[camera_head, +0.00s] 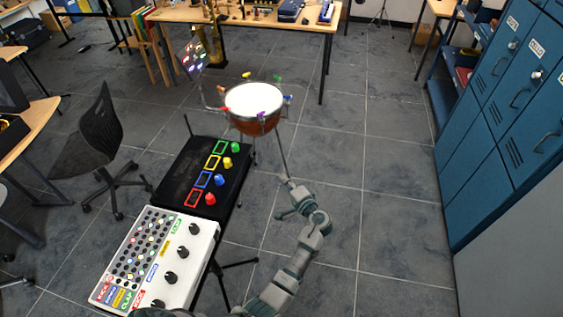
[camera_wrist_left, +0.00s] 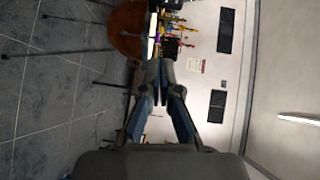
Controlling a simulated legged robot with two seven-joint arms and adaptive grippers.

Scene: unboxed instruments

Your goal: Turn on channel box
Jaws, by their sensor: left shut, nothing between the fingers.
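A black box (camera_head: 177,180) with red, blue, yellow and green outlined squares and matching knobs stands at the centre left of the head view. A white panel box (camera_head: 186,231) with rows of small buttons, coloured labels and black knobs stands in front of it. I cannot tell which of the two is the channel box. My left gripper (camera_head: 286,183) is to the right of the black box, apart from both boxes. In the left wrist view its fingers (camera_wrist_left: 158,68) are shut and empty. My right gripper is not in view.
A drum (camera_head: 254,104) with coloured pegs stands behind the black box, near my left gripper; it also shows in the left wrist view (camera_wrist_left: 127,30). A black chair (camera_head: 92,140) is at left, blue lockers (camera_head: 500,130) at right. Open floor (camera_head: 375,200) lies between.

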